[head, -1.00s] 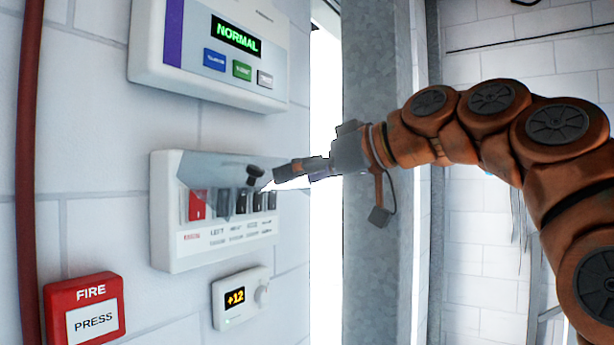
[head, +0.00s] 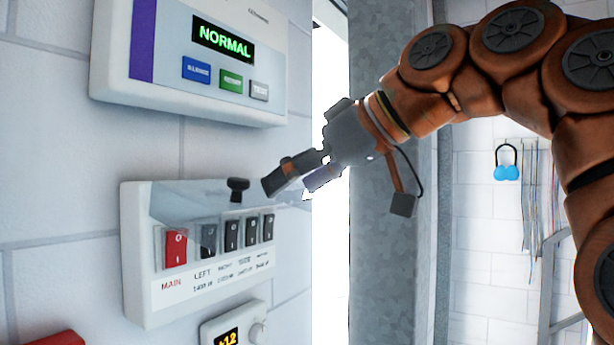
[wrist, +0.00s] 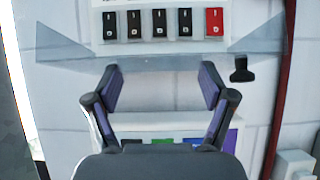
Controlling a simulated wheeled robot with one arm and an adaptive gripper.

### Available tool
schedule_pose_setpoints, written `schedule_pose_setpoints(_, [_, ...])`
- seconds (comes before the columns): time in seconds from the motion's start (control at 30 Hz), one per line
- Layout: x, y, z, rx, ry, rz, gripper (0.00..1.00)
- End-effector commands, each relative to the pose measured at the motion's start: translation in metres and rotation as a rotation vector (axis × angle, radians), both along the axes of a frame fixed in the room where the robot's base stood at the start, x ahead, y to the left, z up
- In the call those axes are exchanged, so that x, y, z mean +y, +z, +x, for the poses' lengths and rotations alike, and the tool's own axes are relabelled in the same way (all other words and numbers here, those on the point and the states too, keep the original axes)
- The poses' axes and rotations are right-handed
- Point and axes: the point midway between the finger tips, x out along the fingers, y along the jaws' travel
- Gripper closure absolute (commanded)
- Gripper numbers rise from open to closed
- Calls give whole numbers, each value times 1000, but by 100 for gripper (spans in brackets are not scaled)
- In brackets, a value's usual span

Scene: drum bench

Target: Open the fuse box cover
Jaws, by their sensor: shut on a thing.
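The fuse box (head: 140,250) is a white wall box with a red main switch (head: 176,248) and several dark switches. Its clear cover (head: 190,200) stands tilted out from the box above the switches, with a black knob (head: 238,187) at its outer edge. My gripper (head: 287,184) is right of the knob, its fingers near the cover's outer edge. In the wrist view my gripper (wrist: 162,80) has its two fingers either side of the cover's edge (wrist: 150,64), and the knob (wrist: 240,71) lies outside them, to the right. The exact contact is hard to see through the clear plastic.
A panel reading NORMAL (head: 224,40) hangs above the fuse box. A thermostat (head: 237,328) is just below it, and a red fire button (head: 52,340) shows at the bottom left. A grey metal post (head: 390,270) stands behind my gripper.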

Motion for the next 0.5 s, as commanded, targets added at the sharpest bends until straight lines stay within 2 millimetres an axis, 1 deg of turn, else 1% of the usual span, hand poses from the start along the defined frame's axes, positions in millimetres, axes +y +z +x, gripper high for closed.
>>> schedule_pose_setpoints(0.13, [0,2,-3,9,-2,-11,81])
schedule_pose_setpoints(0.5, [-6,1,-1,12,-15,-15,81])
